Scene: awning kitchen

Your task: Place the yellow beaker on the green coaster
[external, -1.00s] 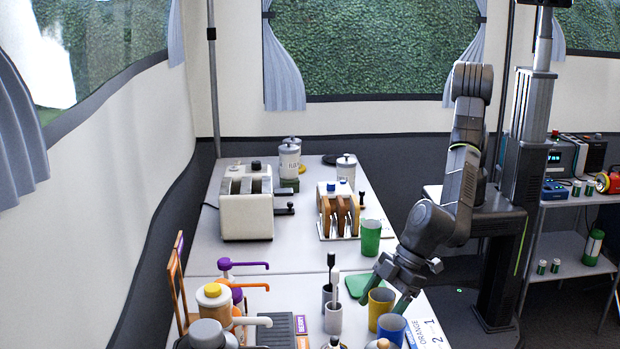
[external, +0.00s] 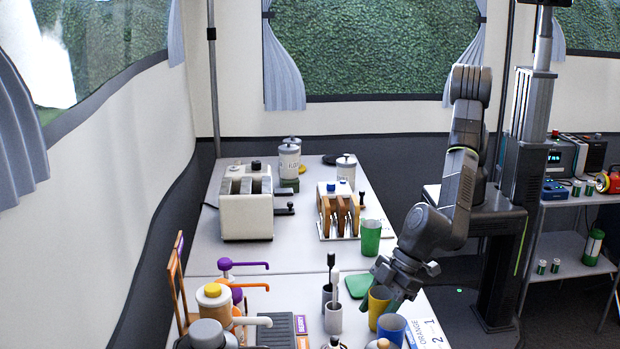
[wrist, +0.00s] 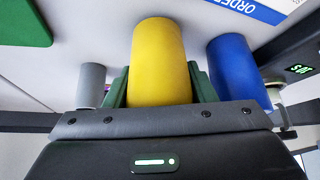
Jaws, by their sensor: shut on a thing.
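The yellow beaker (external: 378,306) stands on the table near its right side. My gripper (external: 391,296) is shut on the yellow beaker, with its green fingers on either side of it. The wrist view shows the yellow beaker (wrist: 160,62) between the two fingers. The green coaster (external: 358,286) lies flat on the table just left of and behind the beaker, with nothing on it. It also shows at the upper left of the wrist view (wrist: 22,24).
A blue beaker (external: 391,329) stands close in front of the yellow one. A green beaker (external: 371,238) stands behind the coaster. Grey cups (external: 333,318) with brushes stand to the left. A rack of boards (external: 338,215) and a toaster (external: 246,215) stand further back.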

